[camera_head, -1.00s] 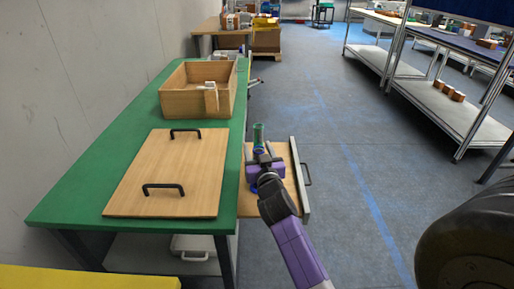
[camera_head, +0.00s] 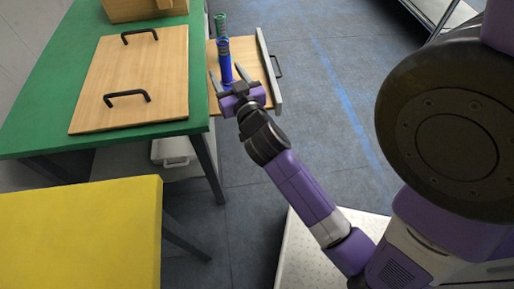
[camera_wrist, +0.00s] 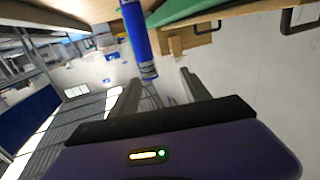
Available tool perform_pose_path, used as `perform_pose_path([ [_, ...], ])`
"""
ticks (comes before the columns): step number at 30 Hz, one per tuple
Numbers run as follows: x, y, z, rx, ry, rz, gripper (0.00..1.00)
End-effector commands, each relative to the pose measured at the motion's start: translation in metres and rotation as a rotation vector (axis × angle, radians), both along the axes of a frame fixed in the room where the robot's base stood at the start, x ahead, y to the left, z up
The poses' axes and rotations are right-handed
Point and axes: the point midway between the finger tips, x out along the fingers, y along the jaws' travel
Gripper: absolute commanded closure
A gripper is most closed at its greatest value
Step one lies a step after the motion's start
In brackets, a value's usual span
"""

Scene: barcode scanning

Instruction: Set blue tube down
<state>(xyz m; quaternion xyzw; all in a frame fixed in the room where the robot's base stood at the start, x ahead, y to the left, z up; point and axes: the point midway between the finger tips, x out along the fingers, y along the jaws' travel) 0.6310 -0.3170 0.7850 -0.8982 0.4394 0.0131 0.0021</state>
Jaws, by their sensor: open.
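The blue tube (camera_head: 224,60) stands upright on the wooden drawer board (camera_head: 252,62) that juts out from the green table's right side. A green tube (camera_head: 220,24) stands just behind it. My gripper (camera_head: 227,74) is open on the near side of the blue tube, its fingers spread to either side; I cannot tell whether they touch it. In the wrist view the blue tube (camera_wrist: 138,40) is ahead of the open fingers, with a visible gap before the palm. Its far end is cut off by the frame edge.
A wooden lid (camera_head: 135,75) with two black handles lies on the green table (camera_head: 60,105). A wooden box (camera_head: 125,8) is behind it. The drawer's grey front (camera_head: 268,70) has a dark handle. A yellow surface (camera_head: 80,235) is at lower left. The floor to the right is open.

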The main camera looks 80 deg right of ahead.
Motion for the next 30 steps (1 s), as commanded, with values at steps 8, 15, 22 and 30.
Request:
perform_pose_path([
  [8,-0.017,0.16,-0.052,0.078,0.102,0.378,0.45],
  [15,-0.081,0.265,-0.055,0.113,0.165,0.67,0.45],
  [22,-0.142,0.309,-0.038,0.123,0.21,0.849,0.45],
  [30,-0.164,0.317,-0.026,0.118,0.226,0.906,0.45],
])
